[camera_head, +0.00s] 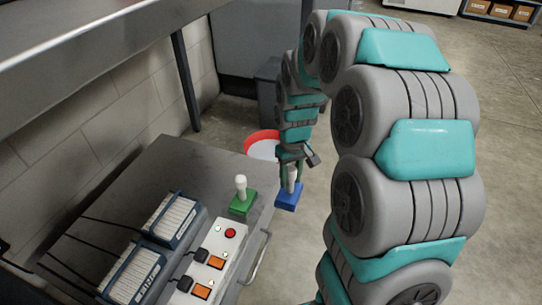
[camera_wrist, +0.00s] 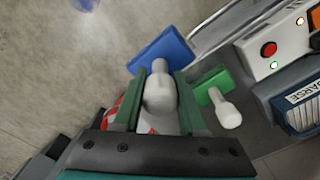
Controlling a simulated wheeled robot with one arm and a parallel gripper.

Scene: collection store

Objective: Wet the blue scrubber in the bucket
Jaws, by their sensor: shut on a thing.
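The blue scrubber (camera_head: 287,198) has a pale knobbed handle and a flat blue block. My gripper (camera_head: 293,178) is shut on its handle and holds it with the block downward, by the right edge of the grey cart top. In the wrist view the handle of the blue scrubber (camera_wrist: 164,54) sits between the two green fingers of my gripper (camera_wrist: 158,100). The bucket (camera_head: 262,134) has a red rim and stands beyond the cart, partly hidden behind my arm. What it holds is hard to tell.
A green scrubber (camera_head: 243,203) with a pale handle stands on the cart top (camera_head: 180,165). A white switch box (camera_head: 218,255) and blue racks (camera_head: 175,218) lie nearer. A metal shelf (camera_head: 90,55) overhangs the left. Floor is open at right.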

